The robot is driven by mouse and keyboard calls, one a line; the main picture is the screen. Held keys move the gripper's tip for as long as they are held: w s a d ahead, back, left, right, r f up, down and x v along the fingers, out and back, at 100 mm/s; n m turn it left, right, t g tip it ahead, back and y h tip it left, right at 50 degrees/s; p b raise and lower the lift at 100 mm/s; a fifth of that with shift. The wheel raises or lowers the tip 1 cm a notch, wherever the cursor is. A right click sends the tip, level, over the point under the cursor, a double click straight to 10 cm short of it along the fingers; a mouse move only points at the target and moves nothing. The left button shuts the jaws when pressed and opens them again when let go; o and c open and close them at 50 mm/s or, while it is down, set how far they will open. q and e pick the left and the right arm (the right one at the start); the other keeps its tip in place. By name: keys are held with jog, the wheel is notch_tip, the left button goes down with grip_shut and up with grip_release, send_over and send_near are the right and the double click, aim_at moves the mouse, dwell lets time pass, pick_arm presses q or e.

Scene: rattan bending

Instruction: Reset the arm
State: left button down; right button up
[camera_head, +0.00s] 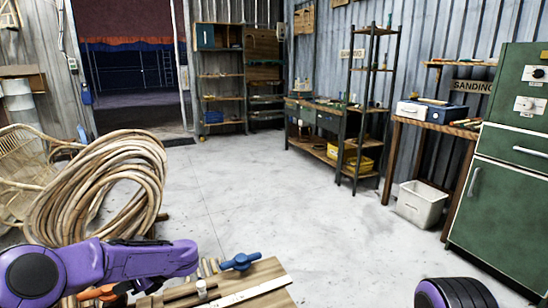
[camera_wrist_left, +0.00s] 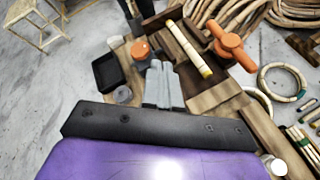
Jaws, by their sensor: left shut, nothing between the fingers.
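My left arm (camera_head: 100,265) comes in low from the left, in purple and black, over the near end of a wooden workbench (camera_head: 268,272). In the left wrist view the pale grey fingers of my left gripper (camera_wrist_left: 158,68) are together, with nothing between them. They point over the bench, near an orange round knob (camera_wrist_left: 139,48) and a black tray (camera_wrist_left: 107,72). Whether the fingertips touch the bench, I cannot tell. A dark, purple-edged part of my own body (camera_head: 455,292) shows at the bottom right; my right gripper is not in view.
A blue handle (camera_head: 240,261) lies on the bench. The wrist view shows an orange clamp (camera_wrist_left: 229,45), a yellow-ended rod (camera_wrist_left: 188,48) and a rattan ring (camera_wrist_left: 282,80). A big rattan coil (camera_head: 95,190) stands at left. Open floor (camera_head: 275,205) lies beyond, with a green cabinet (camera_head: 512,165) right.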

pick_arm(q)
jog(key=s+d+f+m+t+h, duration=0.2)
jog(key=s+f+m, duration=0.4)
jog(key=m, duration=0.5)
jog(key=s+d+f+m+t+h, duration=0.1)
jog(key=s+d+f+m+t, duration=0.2)
jog(key=s+f+m, duration=0.3)
jog(key=s+d+f+m+t+h, duration=0.2)
jog(key=s+f+m, duration=0.5)
jog(key=m, duration=1)
jog(key=shift+d+f+t+h, duration=0.15)
jog(key=shift+d+f+t, duration=0.15)
jog(key=shift+f, duration=0.5)
jog(key=shift+d+f+t+h, duration=0.15)
jog(key=shift+f+t, duration=0.25)
jog(key=shift+f, duration=0.35)
jog(key=s+d+f+m+g+h, duration=0.1)
jog(key=s+f+m+g+h, duration=0.2)
jog(key=s+m, duration=1.05)
jog(key=s+f+n+g+b, duration=0.1)
jog(key=s+f+n+b, duration=0.1)
jog(key=f+b, duration=0.9)
jog(key=s+f+n+b, duration=0.2)
jog(key=f+b, duration=0.9)
jog(key=b, duration=0.1)
notch_tip(320, 180, up, 33)
jog(key=p, duration=3.3)
jog(key=shift+w+r, duration=0.15)
jog(key=shift+r, duration=0.05)
jog(key=shift+d, duration=0.1)
